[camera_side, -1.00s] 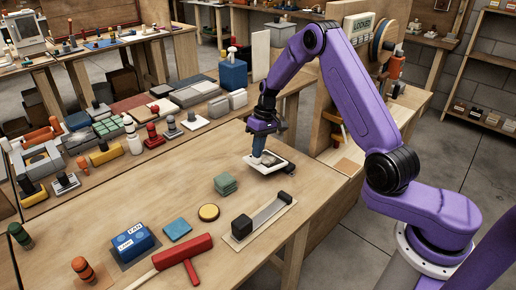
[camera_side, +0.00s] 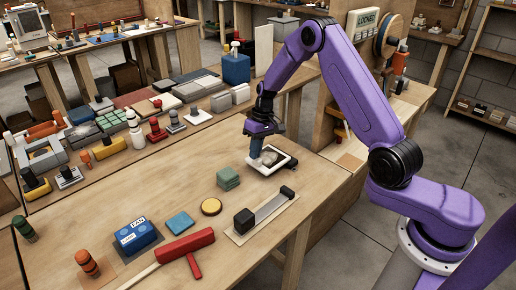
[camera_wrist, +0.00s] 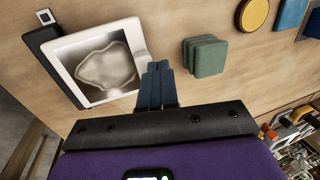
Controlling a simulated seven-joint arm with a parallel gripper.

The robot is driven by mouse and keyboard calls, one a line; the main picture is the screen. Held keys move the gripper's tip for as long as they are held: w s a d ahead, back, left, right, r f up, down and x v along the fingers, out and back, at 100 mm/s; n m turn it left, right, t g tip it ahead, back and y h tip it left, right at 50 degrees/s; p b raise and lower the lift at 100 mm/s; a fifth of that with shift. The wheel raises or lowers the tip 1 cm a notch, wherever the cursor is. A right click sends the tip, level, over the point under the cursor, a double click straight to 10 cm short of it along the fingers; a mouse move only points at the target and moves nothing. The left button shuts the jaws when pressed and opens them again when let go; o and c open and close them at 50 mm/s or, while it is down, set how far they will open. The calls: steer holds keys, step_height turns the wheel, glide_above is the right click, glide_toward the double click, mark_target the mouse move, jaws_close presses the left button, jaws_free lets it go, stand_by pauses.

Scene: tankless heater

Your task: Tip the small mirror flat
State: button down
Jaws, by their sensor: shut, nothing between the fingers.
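The small mirror (camera_side: 283,169) is a square white-framed panel near the right edge of the wooden bench. In the wrist view the mirror (camera_wrist: 98,62) shows a cloudy grey face, with a dark base (camera_wrist: 42,38) along its left edge. The panel looks low over the bench, but I cannot tell whether it lies fully flat. My gripper (camera_side: 256,161) points down at the mirror's near-left side, shut and empty. In the wrist view my gripper's fingertips (camera_wrist: 160,68) are beside the frame's right edge. I cannot tell whether they touch it.
A green block stack (camera_side: 228,179) stands left of the mirror, with a yellow disc (camera_side: 211,206) and blue tile (camera_side: 180,222) beyond. A grey strip with a black block (camera_side: 244,222) lies in front.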

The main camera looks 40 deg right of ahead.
steer(key=a+r+v, duration=0.1)
steer(key=a+v, duration=0.2)
steer(key=v, duration=0.8)
steer(key=s+a+r+n, duration=0.3)
steer(key=s+a+r, duration=0.1)
steer(key=s+a, duration=0.25)
steer(key=s+a+r+n+h, duration=0.1)
steer(key=s+a+n, duration=0.15)
steer(key=s, duration=0.65)
steer(key=s+a+r+n+h, duration=0.1)
steer(key=s+n, duration=0.2)
steer(key=s, duration=0.7)
steer(key=s+d+f+n, duration=0.1)
steer(key=s+d+n, duration=0.3)
steer(key=s, duration=0.8)
steer(key=shift+d, duration=0.3)
